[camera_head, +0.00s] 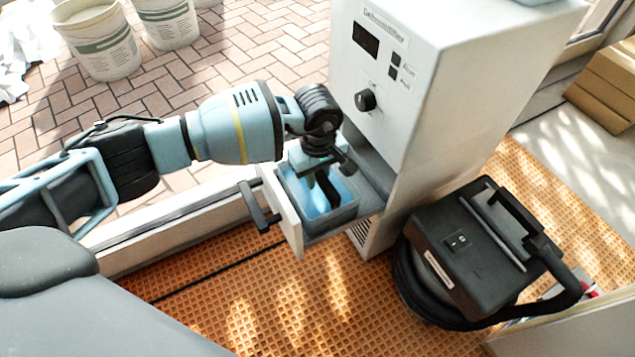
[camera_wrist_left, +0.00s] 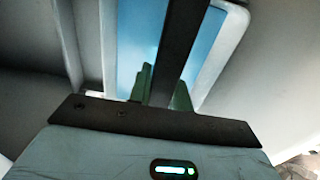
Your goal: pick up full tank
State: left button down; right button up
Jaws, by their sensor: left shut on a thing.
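The full tank (camera_head: 343,212) is a box of blue water in the pulled-out drawer (camera_head: 291,222) of the white dehumidifier (camera_head: 440,100). My left gripper (camera_head: 326,182) reaches down over the tank from above, with its fingers inside the tank's outline. In the left wrist view the green fingers (camera_wrist_left: 160,88) are closed at a dark bar (camera_wrist_left: 180,50), which looks like the tank's handle, crossing over the blue water (camera_wrist_left: 140,40). The tank appears still seated in the drawer. The fingertips are partly hidden by the wrist and bar. My right gripper is not in view.
A black vacuum cleaner (camera_head: 470,255) stands close to the right of the drawer on the orange waffle mat (camera_head: 260,310). White buckets (camera_head: 103,45) stand on the brick floor at the upper left. The dehumidifier's body rises directly behind the tank.

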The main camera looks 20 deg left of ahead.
pick_arm(q)
jog(key=shift+r, duration=0.15)
notch_tip(320, 180, up, 10)
jog(key=p, duration=0.3)
jog(key=shift+p, duration=0.35)
